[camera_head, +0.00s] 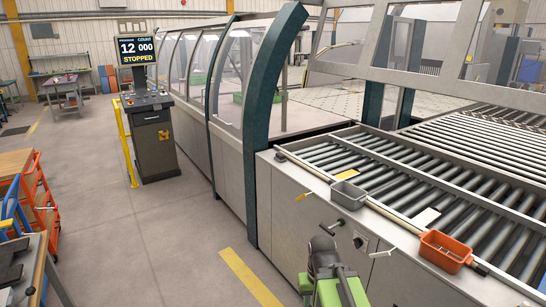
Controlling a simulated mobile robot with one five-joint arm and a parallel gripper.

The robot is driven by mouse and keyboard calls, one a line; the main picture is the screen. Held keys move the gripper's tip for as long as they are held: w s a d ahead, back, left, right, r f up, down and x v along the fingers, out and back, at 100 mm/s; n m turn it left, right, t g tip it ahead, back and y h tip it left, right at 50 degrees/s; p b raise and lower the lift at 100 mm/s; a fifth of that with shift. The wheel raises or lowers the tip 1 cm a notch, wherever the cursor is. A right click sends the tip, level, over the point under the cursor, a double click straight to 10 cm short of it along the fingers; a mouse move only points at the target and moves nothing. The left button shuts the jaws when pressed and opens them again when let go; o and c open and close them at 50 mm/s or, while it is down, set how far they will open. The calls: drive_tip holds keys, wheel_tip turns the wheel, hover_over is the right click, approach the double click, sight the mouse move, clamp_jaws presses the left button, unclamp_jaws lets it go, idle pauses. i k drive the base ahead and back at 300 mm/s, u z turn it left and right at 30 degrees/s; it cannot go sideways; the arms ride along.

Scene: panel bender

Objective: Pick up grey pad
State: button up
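I cannot single out a grey pad for certain. Dark grey flat pieces (11,262) lie on the bench at the lower left edge, partly cut off by the frame. A small grey open bin (349,195) sits on the front ledge of the roller table, with a yellow flat piece (347,174) behind it. My green and dark grey arm (325,270) shows at the bottom centre, in front of the machine cabinet. I cannot make out its fingers or anything held.
An orange bin (445,251) stands on the ledge at the right. The roller table (440,170) fills the right side. A control console (153,135) with a screen reading "STOPPED" stands at left centre, beside a yellow post (127,145). The floor (150,235) between bench and machine is clear.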

sight(280, 158)
drive_tip(key=u, duration=0.35)
drive_tip(key=i, duration=1.6)
drive_tip(key=u, duration=0.5)
drive_tip(key=i, duration=2.8)
drive_tip(key=z, duration=0.45)
